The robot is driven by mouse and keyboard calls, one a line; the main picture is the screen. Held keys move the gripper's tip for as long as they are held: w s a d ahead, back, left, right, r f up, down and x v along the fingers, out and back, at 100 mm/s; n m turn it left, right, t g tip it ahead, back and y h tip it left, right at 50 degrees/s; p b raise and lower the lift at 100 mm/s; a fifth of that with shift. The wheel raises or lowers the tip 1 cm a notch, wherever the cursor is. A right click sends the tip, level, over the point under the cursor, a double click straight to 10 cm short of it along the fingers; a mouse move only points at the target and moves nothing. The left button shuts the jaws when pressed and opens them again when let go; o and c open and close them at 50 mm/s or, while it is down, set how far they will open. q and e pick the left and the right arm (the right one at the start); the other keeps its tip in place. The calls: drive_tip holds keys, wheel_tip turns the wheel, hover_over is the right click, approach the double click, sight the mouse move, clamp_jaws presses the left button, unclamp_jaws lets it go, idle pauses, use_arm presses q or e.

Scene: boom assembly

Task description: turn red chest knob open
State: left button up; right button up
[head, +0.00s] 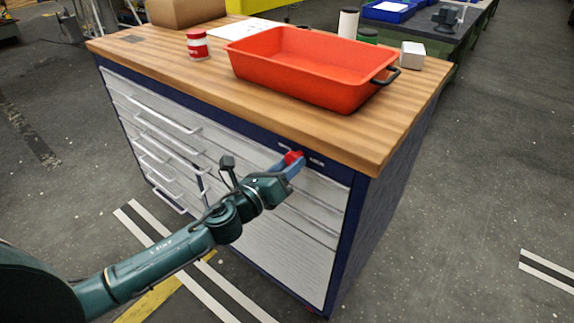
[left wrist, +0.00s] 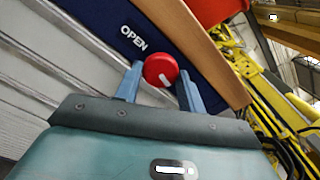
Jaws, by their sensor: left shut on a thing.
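The red knob (head: 292,158) sits on the dark blue strip near the top right corner of the tool chest (head: 353,235). In the left wrist view the knob (left wrist: 161,70) is round with a short white mark, and the word OPEN stands on the strip to its upper left. My left gripper (head: 294,166) reaches the chest front, and its blue fingers (left wrist: 158,85) are on both sides of the knob, shut on it. The fingers hide part of the knob in the head view. My right gripper is not in view.
The chest has several white drawers with bar handles (head: 165,121). On its wooden top stand an orange-red bin (head: 300,85), a red-and-white jar (head: 197,44), a white box (head: 412,55) and a cardboard box (head: 185,12). Open floor lies to the right.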

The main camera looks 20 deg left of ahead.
use_arm(q)
drive_tip(key=n+p, duration=0.2)
drive_tip(key=n, duration=0.9)
drive_tip(key=shift+r+n+p, duration=0.1)
drive_tip(key=shift+n+p, duration=0.2)
drive_tip(key=shift+p, duration=0.1)
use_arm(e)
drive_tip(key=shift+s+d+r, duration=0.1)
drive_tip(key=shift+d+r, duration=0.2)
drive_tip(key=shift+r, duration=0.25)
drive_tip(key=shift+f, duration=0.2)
use_arm(q)
drive_tip(key=o, duration=1)
drive_tip(key=shift+c, duration=0.2)
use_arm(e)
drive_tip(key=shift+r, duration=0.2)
